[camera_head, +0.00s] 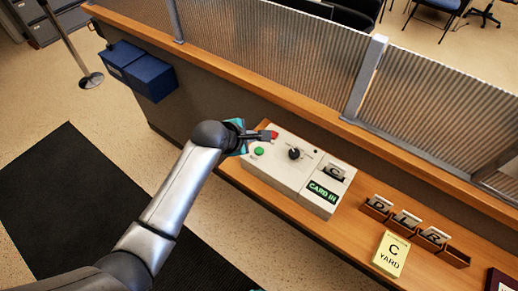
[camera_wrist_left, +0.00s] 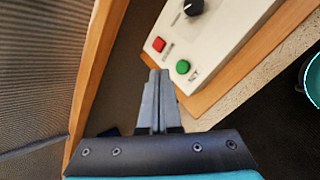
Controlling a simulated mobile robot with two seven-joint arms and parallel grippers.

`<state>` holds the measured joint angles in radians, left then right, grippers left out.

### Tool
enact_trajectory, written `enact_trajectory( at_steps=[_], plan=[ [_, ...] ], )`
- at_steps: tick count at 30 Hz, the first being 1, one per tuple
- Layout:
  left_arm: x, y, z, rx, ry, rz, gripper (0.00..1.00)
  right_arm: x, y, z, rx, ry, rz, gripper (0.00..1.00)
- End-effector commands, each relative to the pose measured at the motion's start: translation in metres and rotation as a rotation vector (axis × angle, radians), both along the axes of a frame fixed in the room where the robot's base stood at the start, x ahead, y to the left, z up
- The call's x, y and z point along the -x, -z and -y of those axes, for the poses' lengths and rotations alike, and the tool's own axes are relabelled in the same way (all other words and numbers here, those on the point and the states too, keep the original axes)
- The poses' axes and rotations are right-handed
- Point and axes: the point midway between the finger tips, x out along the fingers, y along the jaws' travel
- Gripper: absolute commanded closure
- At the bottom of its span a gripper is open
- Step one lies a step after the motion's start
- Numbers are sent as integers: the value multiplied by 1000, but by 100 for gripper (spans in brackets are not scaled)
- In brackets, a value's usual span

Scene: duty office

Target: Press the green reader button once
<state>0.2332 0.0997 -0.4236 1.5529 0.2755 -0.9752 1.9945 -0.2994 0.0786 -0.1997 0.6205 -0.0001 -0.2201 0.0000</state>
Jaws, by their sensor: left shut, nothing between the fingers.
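The green button (camera_head: 259,151) is on the near left part of the white reader box (camera_head: 283,178), which sits on the wooden counter shelf. It also shows in the left wrist view (camera_wrist_left: 183,67), beside a red button (camera_wrist_left: 159,44) and a black knob (camera_wrist_left: 193,7). My left gripper (camera_head: 272,135) is shut and empty. In the head view its tips overlap the red button. In the wrist view the fingertips (camera_wrist_left: 159,73) are left of the green button, and it stays uncovered. I cannot tell the height of the tips above the box.
The reader box bears a "CARD IN" label (camera_head: 322,191) and a slot holding a "C" card (camera_head: 336,173). Right of it are letter cards in wooden holders (camera_head: 407,220) and a yellow "C YARD" card (camera_head: 391,254). A ribbed glass screen (camera_head: 271,44) stands behind.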

Motion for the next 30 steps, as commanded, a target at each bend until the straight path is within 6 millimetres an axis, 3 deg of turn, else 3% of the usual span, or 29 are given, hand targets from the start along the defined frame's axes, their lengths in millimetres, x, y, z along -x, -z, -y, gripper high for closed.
enact_trajectory(
  at_steps=[3,9,23,30],
  plan=[
    [-17,-5,5,81,-85,-20,100,0,0,1,1,-1,-1,59],
    [-31,-9,9,156,-160,-41,100,1,0,1,1,-1,-2,59],
    [-32,-8,9,165,-170,-44,100,1,1,1,2,-2,-2,59],
    [-31,8,8,162,-170,-45,100,1,10,1,2,-2,-2,59]
  ],
)
